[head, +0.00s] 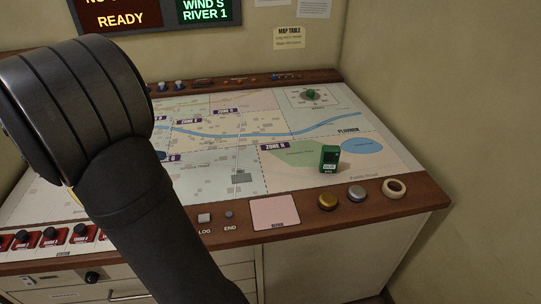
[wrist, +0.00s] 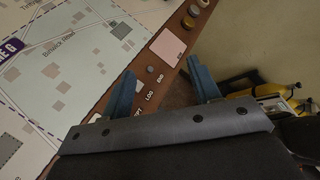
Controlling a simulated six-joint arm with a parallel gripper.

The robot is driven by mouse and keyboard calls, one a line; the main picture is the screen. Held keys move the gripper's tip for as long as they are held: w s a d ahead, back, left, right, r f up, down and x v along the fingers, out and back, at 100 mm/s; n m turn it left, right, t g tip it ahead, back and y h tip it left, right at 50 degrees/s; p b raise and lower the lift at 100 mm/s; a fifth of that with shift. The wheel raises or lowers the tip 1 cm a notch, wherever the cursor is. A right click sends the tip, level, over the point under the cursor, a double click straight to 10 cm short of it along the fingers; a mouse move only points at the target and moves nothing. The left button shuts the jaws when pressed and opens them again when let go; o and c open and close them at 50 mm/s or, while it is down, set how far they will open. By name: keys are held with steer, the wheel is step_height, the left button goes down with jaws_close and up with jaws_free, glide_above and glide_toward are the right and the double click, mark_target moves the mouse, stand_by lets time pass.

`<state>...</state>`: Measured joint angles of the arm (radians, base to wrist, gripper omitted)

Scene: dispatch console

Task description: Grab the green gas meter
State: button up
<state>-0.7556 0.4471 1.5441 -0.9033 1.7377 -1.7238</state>
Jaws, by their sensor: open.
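The green gas meter (head: 328,158) stands upright on the map table (head: 205,180), on the right part of the map near the blue lake patch. It is a small green box with a dark display and a pale label. It does not show in the wrist view. My gripper (wrist: 164,88) is open and empty in the wrist view, its two blue fingers apart above the table's wooden front edge. In the head view my dark arm covers the left part of the table, and the gripper itself is not visible there.
A pink pad (head: 274,213) lies on the wooden edge. A green knob (head: 311,94) sits at the map's back right. Yellow cylinders (wrist: 268,92) stand beyond the edge.

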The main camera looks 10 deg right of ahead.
steer(key=w+d+m+g+y, duration=0.2)
steer(key=w+d+m+g, duration=0.25)
steer(key=w+d, duration=0.6)
steer(key=m+y, duration=0.5)
steer(key=m, duration=0.5)
glide_above(333, 154)
steer(key=w+a, duration=0.3)
steer(key=a, duration=0.3)
step_height(333, 154, down, 4)
steer(key=r, duration=0.1)
steer(key=shift+y, duration=0.3)
steer(key=x, duration=1)
steer(key=shift+d+f, duration=0.15)
steer(key=shift+d+x, duration=0.15)
steer(key=shift+x, duration=1.45)
steer(key=shift+d+x, duration=0.1)
steer(key=shift+x, duration=1.5)
steer(key=c, duration=1.2)
steer(key=shift+r, duration=0.2)
